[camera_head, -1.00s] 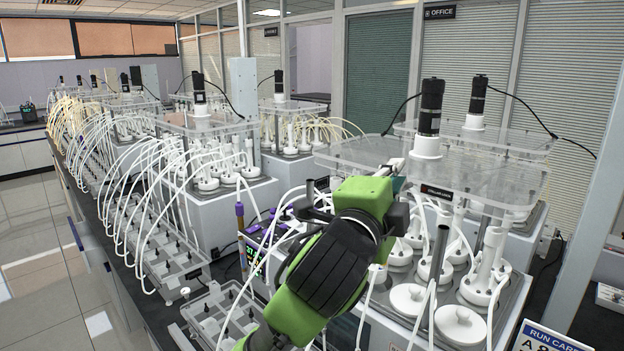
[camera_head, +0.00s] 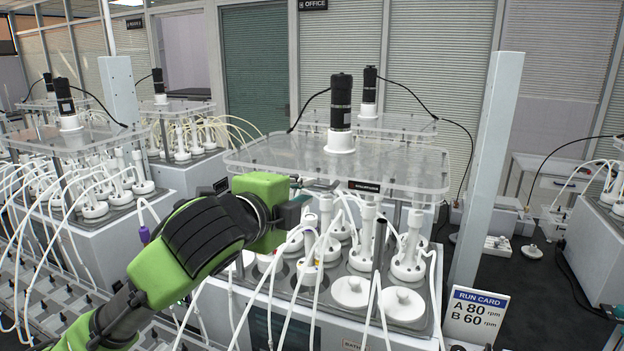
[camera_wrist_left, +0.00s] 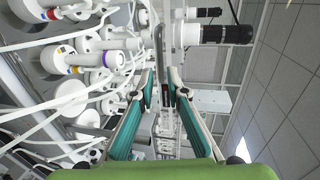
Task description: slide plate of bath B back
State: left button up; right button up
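The clear plate (camera_head: 290,158) sits level on posts above the nearest bath (camera_head: 335,318), with a black motor on a white collar on it. The bath's front label is cut off, so its letter cannot be read. My left gripper (camera_head: 310,190) is at the front edge of this plate, left of its small dark tag; its fingertips are partly hidden among tubes. In the left wrist view its two teal-padded fingers (camera_wrist_left: 161,85) stand apart, with nothing clearly clamped between them. Whether they touch the plate cannot be told. My right gripper is not in view.
White bottles (camera_head: 408,255) with tubes stand in the bath under the plate. A run card (camera_head: 476,318) reads A 80 rpm, B 60 rpm. A grey post (camera_head: 490,165) rises right of the bath. Another bath with a plate (camera_head: 75,140) stands left.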

aim_at(313, 187)
pick_arm(q)
jog(key=p+x, duration=0.1)
jog(key=x, duration=0.4)
jog(key=shift+w+d+p, duration=0.15)
jog(key=shift+w+p, duration=0.15)
jog(key=shift+w+d+f, duration=0.1)
jog(key=shift+w+f, duration=0.05)
jog(key=shift+w, duration=0.25)
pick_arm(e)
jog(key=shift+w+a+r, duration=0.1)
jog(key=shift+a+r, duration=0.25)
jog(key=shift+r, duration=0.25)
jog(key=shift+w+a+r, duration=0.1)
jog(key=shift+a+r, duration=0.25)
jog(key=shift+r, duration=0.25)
pick_arm(q)
grip_shut()
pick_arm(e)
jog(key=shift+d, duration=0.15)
